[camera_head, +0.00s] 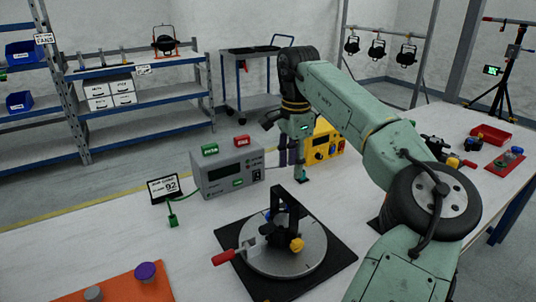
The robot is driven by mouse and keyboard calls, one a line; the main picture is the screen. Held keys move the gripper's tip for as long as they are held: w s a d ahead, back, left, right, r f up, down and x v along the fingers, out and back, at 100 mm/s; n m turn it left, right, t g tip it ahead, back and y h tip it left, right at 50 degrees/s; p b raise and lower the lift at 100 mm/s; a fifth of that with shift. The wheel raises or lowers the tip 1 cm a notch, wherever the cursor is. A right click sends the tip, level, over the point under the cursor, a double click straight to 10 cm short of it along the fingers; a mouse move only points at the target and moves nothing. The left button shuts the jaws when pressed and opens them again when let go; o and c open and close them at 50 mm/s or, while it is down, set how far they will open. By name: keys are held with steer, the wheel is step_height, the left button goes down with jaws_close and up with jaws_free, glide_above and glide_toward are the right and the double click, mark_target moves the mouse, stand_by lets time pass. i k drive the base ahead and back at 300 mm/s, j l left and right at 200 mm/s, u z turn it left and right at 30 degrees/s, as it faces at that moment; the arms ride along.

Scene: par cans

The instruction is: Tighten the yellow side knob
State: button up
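The yellow side knob (296,244) sits on the right side of a black clamp-like fixture (283,207). The fixture stands on a round grey plate (310,258), and a lever with a red handle (223,257) sticks out to its left. My gripper (299,172) hangs pointing down behind and above the fixture, clear of the knob. Its dark fingers are small and partly merged with the things behind, so I cannot tell whether they are open or shut. I see nothing clearly held.
The round plate lies on a black mat (228,238). A grey meter box (228,174) and a yellow box (322,150) stand behind. A small sign (164,189) is at left. An orange mat (122,289) with a purple knob (145,271) lies front left. My arm covers the right side.

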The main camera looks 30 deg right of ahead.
mark_target(296, 245)
steer(key=k, duration=1)
